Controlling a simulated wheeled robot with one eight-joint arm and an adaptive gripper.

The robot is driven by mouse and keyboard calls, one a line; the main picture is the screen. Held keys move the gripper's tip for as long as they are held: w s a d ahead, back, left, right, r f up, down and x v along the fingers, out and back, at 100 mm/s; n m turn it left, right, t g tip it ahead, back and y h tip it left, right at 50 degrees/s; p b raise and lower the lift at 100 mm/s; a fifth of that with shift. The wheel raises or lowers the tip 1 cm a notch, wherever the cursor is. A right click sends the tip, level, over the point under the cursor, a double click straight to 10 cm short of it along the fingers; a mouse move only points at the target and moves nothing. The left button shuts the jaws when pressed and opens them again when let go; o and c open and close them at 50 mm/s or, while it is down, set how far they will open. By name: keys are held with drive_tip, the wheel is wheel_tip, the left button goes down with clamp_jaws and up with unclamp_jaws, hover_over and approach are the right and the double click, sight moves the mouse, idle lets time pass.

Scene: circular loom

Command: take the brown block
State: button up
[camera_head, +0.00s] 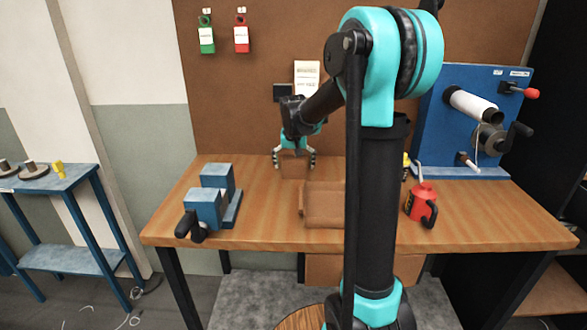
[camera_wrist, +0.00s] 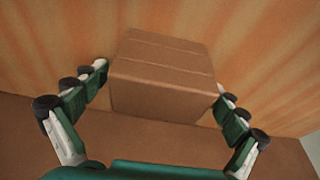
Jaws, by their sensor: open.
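The brown block (camera_head: 294,168) stands on the wooden table near its back edge, in front of the brown back panel. In the wrist view the brown block (camera_wrist: 160,80) is a box with faint lines across its top. My gripper (camera_head: 295,160) is open, with one finger on each side of the block. In the wrist view my gripper (camera_wrist: 160,85) has its left fingertip close to the block's left side and its right fingertip close to its right side. Whether either finger touches the block, I cannot tell.
A brown tray (camera_head: 322,222) lies on the table (camera_head: 265,222) in front of the block. A blue vise (camera_head: 205,205) is at left, a red can (camera_head: 421,203) at right. A blue panel with a roll and cranks (camera_head: 440,130) stands at back right.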

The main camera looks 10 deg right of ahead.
drive_tip(key=shift+w+f, duration=0.1)
drive_tip(key=shift+f, duration=0.3)
drive_tip(key=shift+c, duration=0.2)
drive_tip(key=c, duration=1.6)
wheel_tip(320, 180, up, 20)
drive_tip(key=shift+r, duration=0.1)
